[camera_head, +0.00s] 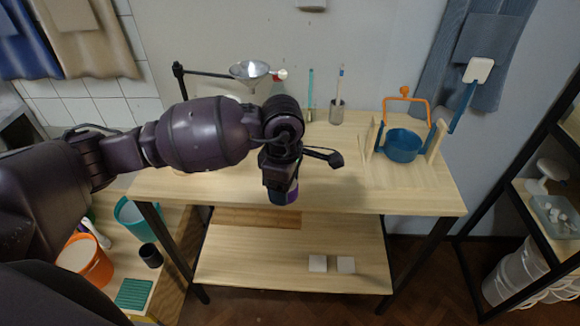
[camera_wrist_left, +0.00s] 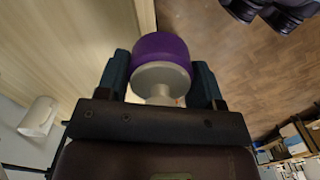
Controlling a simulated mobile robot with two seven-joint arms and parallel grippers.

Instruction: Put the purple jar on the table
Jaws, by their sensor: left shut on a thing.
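In the left wrist view the jar (camera_wrist_left: 162,48) has a purple body and a pale grey-white part facing the palm. The left gripper (camera_wrist_left: 160,82) is shut on it, one finger on each side. The jar overlaps the table's edge in that view, with the table (camera_wrist_left: 70,45) to the left and floor to the right. Its height above the tabletop cannot be told. My right gripper is not in view.
A blue pot (camera_head: 403,146) in a wooden stand with an orange handle is at the table's right. A funnel (camera_head: 249,72) on a black arm and a cup of tools (camera_head: 337,111) stand at the back. The tabletop's front middle looks clear. White tiles (camera_head: 318,263) lie on the lower shelf.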

